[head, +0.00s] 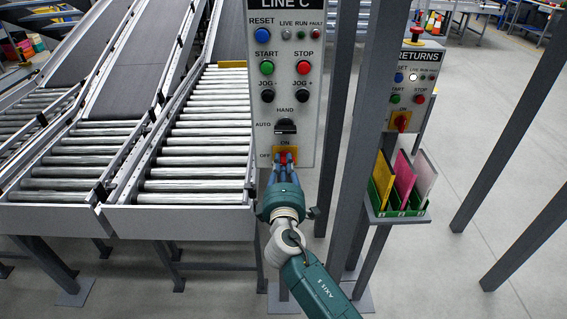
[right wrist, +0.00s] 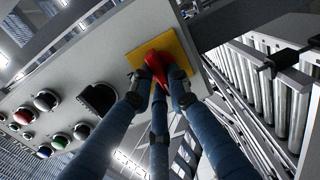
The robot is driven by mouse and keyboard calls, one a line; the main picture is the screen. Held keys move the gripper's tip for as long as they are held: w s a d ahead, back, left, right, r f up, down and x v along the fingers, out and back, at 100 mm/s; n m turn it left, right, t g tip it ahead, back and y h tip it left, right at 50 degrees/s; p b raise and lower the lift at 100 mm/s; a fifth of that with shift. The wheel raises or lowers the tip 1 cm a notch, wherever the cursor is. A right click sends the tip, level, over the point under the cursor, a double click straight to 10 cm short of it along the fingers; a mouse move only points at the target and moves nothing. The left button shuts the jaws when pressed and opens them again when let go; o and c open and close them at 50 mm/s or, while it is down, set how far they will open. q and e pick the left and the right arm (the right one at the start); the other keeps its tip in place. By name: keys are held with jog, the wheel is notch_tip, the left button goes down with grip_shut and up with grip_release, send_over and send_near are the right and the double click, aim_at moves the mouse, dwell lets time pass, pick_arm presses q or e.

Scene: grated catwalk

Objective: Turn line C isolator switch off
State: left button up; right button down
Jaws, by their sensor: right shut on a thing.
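The LINE C panel (head: 285,85) is a grey upright board on a post. Its isolator switch, a red handle (head: 284,157) on a yellow plate (head: 293,149), is at the bottom, with ON above and OFF to the left. My right gripper (head: 284,164) reaches up from below and is shut on the red handle. In the right wrist view its blue fingers (right wrist: 162,82) close around the red handle (right wrist: 155,64) in front of the yellow plate (right wrist: 137,57). The fingers hide part of the handle, so I cannot tell its exact angle. My left gripper is not in view.
Above the isolator are a black AUTO/HAND selector (head: 286,127) and several push buttons. Roller conveyors (head: 207,130) stand at the left. A RETURNS panel (head: 413,85) with its own red switch (head: 402,121) and a file rack (head: 400,212) stand right, behind a grey post (head: 366,120).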

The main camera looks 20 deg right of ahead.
dwell(0.5)
jog(key=c, duration=1.7)
grip_release()
jog(key=shift+o, duration=0.2)
jog(key=v, duration=1.2)
